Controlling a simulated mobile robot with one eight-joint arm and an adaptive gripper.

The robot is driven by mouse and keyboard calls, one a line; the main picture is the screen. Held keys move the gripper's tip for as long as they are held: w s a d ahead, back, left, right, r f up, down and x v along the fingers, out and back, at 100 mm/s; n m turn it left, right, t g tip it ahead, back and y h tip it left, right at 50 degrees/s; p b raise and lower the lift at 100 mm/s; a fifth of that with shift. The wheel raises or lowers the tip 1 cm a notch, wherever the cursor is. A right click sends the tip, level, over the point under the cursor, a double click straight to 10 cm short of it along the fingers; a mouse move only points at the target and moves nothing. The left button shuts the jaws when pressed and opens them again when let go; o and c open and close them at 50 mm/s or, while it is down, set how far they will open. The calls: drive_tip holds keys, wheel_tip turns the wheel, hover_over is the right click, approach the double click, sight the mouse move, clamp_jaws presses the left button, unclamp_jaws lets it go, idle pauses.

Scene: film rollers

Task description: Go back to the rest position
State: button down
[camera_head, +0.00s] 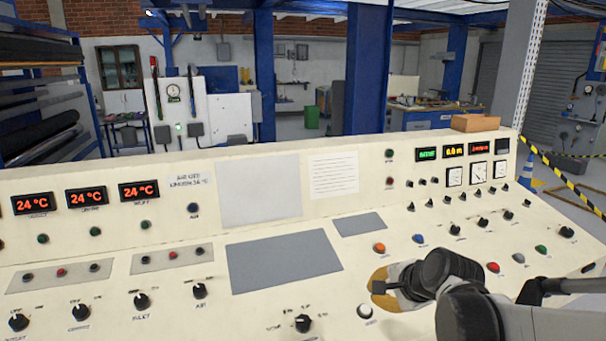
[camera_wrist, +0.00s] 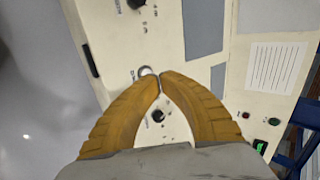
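My gripper (camera_head: 380,286) is over the right half of the cream control panel (camera_head: 205,318) in the head view. Its orange fingers also show in the wrist view, where their tips (camera_wrist: 160,78) come together with nothing seen between them. A round white button (camera_head: 365,311) is just below the gripper in the head view. In the wrist view the same kind of pale button (camera_wrist: 145,71) is close beside the fingertips. I cannot tell whether they touch. My arm comes in from the lower right and hides part of the panel.
Knobs, such as a black one (camera_head: 303,323), and coloured buttons, such as an orange one (camera_head: 379,248) and a red one (camera_head: 493,267), stand out from the panel around my gripper. A brown box (camera_head: 475,123) rests on the panel's top edge. A yellow-black barrier (camera_head: 565,180) is at right.

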drive_tip(key=s+r+n+h, duration=0.1)
drive_tip(key=s+n, duration=0.6)
drive_tip(key=s, duration=0.3)
drive_tip(key=s+d+r+n+h, duration=0.1)
drive_tip(key=s+n+h, duration=0.1)
drive_tip(key=s+n, duration=0.4)
drive_tip(key=s, duration=0.5)
drive_tip(key=shift+d+r+n+g, duration=0.3)
drive_tip(key=shift+r+n+g, duration=0.05)
drive_tip(key=shift+n+g, duration=0.05)
